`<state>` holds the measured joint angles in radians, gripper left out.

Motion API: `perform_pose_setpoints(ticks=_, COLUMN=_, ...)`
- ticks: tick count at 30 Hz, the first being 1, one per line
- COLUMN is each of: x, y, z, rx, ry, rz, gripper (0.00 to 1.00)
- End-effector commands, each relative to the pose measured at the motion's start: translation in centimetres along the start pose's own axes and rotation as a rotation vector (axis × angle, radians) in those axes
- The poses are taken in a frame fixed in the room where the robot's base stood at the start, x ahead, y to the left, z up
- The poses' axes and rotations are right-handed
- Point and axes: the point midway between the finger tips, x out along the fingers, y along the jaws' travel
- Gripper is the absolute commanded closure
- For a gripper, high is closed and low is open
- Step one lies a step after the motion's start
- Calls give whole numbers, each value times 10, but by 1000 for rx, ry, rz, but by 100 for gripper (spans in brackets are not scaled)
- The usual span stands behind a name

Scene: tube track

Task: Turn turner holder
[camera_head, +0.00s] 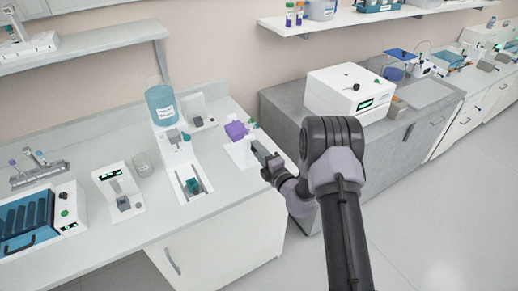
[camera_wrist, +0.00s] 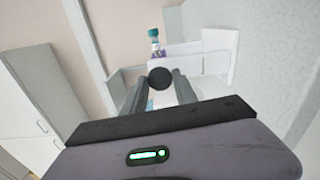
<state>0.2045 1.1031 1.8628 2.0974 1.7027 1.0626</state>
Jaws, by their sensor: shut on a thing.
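My gripper (camera_head: 260,150) is at the right end of the left counter, beside a small white stand (camera_head: 239,157) with a purple block (camera_head: 236,131) on it. In the wrist view, my two grey fingers (camera_wrist: 160,90) are shut on a dark round knob (camera_wrist: 160,78), which seems to be the turner holder. A tube with a teal cap (camera_wrist: 153,33) stands upright just beyond the knob, beside a white panel (camera_wrist: 212,56). In the head view, my gripper hides the knob, and a small green cap (camera_head: 252,125) shows behind the purple block.
A white dispenser with a blue bottle (camera_head: 161,104) stands left of the stand. A white box machine (camera_head: 350,90) sits on the grey counter at right.

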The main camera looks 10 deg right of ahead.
Motion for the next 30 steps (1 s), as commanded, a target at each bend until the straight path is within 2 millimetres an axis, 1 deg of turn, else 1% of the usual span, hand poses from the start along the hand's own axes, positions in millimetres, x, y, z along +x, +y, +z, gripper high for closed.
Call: perform_pose_setpoints(ticks=30, x=0, y=0, z=0, rx=507, ry=0, rz=-2, gripper=100)
